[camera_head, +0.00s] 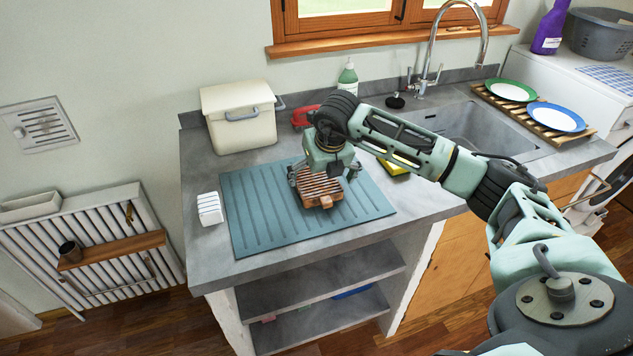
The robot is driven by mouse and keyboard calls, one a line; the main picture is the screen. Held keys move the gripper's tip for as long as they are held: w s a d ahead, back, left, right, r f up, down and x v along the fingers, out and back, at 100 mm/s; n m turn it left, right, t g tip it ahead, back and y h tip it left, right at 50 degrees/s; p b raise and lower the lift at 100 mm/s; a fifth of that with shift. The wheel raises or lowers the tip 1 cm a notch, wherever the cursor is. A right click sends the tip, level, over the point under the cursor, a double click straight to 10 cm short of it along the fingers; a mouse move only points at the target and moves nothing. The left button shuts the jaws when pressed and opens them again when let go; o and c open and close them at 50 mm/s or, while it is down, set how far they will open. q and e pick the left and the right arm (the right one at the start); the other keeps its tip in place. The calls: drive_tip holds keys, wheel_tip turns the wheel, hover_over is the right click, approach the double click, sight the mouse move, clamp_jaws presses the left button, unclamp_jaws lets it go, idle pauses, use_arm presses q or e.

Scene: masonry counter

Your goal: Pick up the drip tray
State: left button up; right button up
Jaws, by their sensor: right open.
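The small brown slatted piece (320,189), which looks like the drip tray, lies on a teal ridged mat (262,222) on the grey counter. It has a short tab at its near edge. My right gripper (323,174) points down right over it, its fingers spread toward the left and right sides of the piece. Its far part is hidden under the gripper. I cannot tell whether the fingers touch it. My left gripper is out of view.
A cream lidded box (240,120) stands behind the mat, and a white ribbed block (210,208) at its left. A red item (304,115), a green bottle (348,78) and a yellow sponge (394,168) are close to my right arm. The sink (470,128) is at right.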

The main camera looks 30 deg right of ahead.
sight(317, 181)
drive_tip(key=shift+p+x, duration=0.4)
drive_tip(key=shift+x, duration=1.45)
drive_tip(key=c, duration=1.1)
drive_tip(key=shift+r, duration=0.1)
drive_tip(key=shift+c, duration=0.5)
